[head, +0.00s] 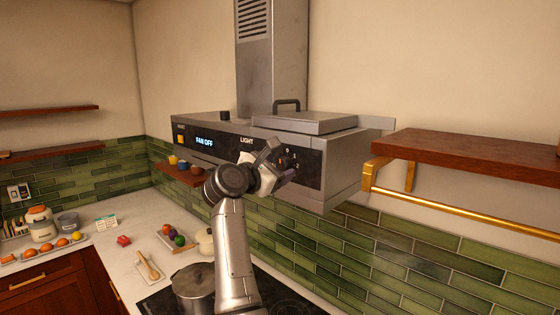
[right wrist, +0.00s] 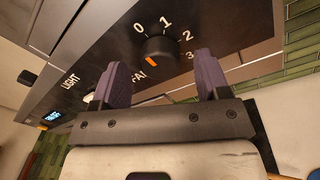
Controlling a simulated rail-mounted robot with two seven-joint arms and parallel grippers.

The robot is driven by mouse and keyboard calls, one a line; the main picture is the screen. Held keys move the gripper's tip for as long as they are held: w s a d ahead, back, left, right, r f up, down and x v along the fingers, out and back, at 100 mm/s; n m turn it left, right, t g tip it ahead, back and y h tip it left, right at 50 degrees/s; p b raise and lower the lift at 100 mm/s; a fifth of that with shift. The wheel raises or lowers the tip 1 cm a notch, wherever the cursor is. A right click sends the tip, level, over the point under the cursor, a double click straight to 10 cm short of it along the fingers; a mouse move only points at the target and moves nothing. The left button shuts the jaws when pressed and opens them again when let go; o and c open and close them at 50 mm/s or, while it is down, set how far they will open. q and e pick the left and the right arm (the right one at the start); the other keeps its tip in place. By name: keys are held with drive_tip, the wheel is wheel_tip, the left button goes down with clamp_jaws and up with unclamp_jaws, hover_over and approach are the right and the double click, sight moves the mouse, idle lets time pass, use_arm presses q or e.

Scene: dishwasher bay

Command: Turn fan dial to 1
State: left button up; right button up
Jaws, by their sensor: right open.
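The fan dial (right wrist: 158,47) is a black round knob with an orange mark on the front panel of the range hood (head: 334,180). In the right wrist view, numbers 0, 1, 2 and 3 curve around it. The orange mark is on the side towards the FAN label, away from the 1. My right gripper (right wrist: 164,76) is open and empty, its two purple fingers apart, with the dial between and just beyond their tips. I see no clear contact. In the head view my right gripper (head: 273,165) covers much of the dial area. The display (head: 204,142) reads FAN OFF. My left gripper is not in view.
A LIGHT label (head: 246,141) is on the same panel, left of my gripper. A wooden shelf (head: 470,148) with a brass rail is to the right. Below are a pot (head: 192,285) on the cooktop and a counter with several foods. The hood front limits forward room.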

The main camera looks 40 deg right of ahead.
drive_tip(key=shift+w+d, duration=0.2)
drive_tip(key=shift+d, duration=0.5)
drive_tip(key=shift+c, duration=0.4)
